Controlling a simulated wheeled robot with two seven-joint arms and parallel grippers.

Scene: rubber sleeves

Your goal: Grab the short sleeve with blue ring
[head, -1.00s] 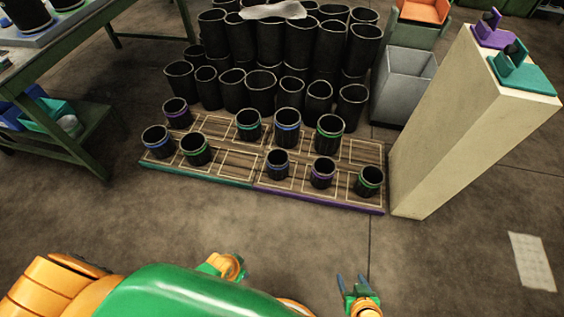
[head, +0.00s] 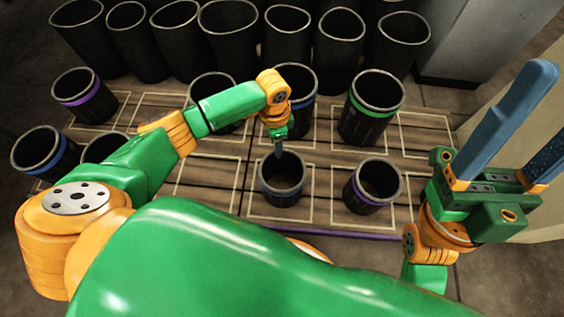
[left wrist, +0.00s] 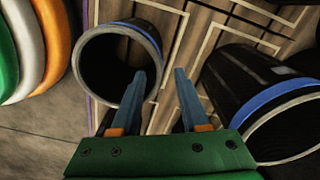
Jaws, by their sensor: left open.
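A short black sleeve (head: 281,195) stands upright on the marked board in the head view. In the left wrist view this sleeve (left wrist: 84,70) shows a blue ring below its rim. My left gripper (head: 278,153) is over its far rim, seen from above. In the left wrist view my open left gripper (left wrist: 159,75) has one finger across the sleeve's mouth and the other outside its wall; contact cannot be told. A taller blue-ringed sleeve (left wrist: 240,80) stands to the right there, and behind in the head view (head: 303,115). My right gripper (head: 548,105) is raised, open and empty at the right.
A short purple-ringed sleeve (head: 361,198) stands close on the right, a green-ringed sleeve (head: 365,125) behind it. More ringed sleeves (head: 80,110) stand at the left. Tall black sleeves (head: 285,45) line the back. A pale block (head: 475,110) is at the right.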

